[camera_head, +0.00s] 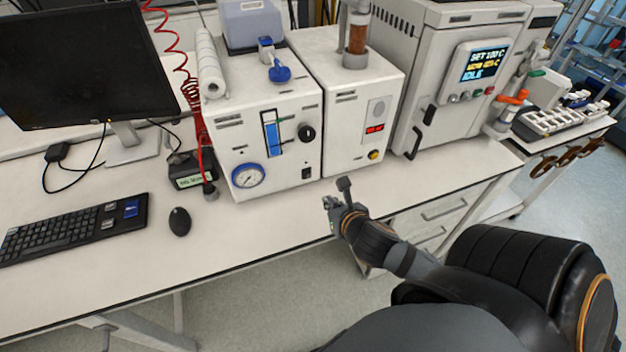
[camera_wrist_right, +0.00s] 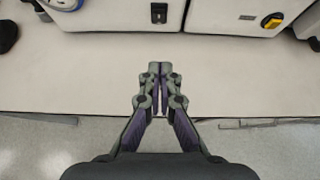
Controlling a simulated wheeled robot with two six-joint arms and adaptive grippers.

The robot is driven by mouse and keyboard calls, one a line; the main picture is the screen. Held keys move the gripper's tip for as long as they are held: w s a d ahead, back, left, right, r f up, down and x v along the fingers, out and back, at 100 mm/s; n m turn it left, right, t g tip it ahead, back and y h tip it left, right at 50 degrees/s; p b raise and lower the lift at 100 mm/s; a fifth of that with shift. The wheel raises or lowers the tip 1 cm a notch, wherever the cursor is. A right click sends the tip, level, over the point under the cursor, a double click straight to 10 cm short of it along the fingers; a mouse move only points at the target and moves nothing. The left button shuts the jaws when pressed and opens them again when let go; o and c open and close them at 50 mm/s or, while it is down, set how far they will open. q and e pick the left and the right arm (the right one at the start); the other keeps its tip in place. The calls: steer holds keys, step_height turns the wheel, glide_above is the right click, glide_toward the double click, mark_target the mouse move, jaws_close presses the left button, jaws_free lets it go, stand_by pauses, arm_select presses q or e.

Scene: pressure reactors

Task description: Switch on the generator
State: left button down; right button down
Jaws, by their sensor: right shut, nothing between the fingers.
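Two white box units stand side by side on the bench; no readable label tells me which is the generator. The left unit (camera_head: 230,150) has a round blue-rimmed gauge, a flow tube, a black knob and a small black rocker switch (camera_head: 306,173). That switch also shows in the right wrist view (camera_wrist_right: 158,13). The right unit (camera_head: 345,145) has a red lit display (camera_head: 375,129) and a yellow button (camera_head: 374,155), also in the right wrist view (camera_wrist_right: 272,20). My right gripper (camera_head: 331,204) is shut and empty over the bench's front edge, apart from both units. My left gripper is out of view.
A large reactor cabinet (camera_head: 470,125) with a lit screen stands to the right. A monitor (camera_head: 75,65), keyboard (camera_head: 75,228) and mouse (camera_head: 179,221) are on the left. A small black box (camera_head: 188,172) sits beside the left unit. The bench strip (camera_head: 270,225) before the units is clear.

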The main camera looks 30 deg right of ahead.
glide_toward(309, 177)
steer(key=f, duration=0.3)
steer(key=shift+w+b, duration=0.2)
steer(key=shift+b, duration=0.1)
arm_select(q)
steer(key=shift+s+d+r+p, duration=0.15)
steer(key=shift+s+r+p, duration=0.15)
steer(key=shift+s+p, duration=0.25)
arm_select(e)
steer(key=shift+w+d+r, duration=0.1)
steer(key=shift+w+d, duration=0.15)
steer(key=shift+w, duration=0.85)
steer(key=shift+w+d, duration=0.2)
steer(key=shift+w, duration=0.9)
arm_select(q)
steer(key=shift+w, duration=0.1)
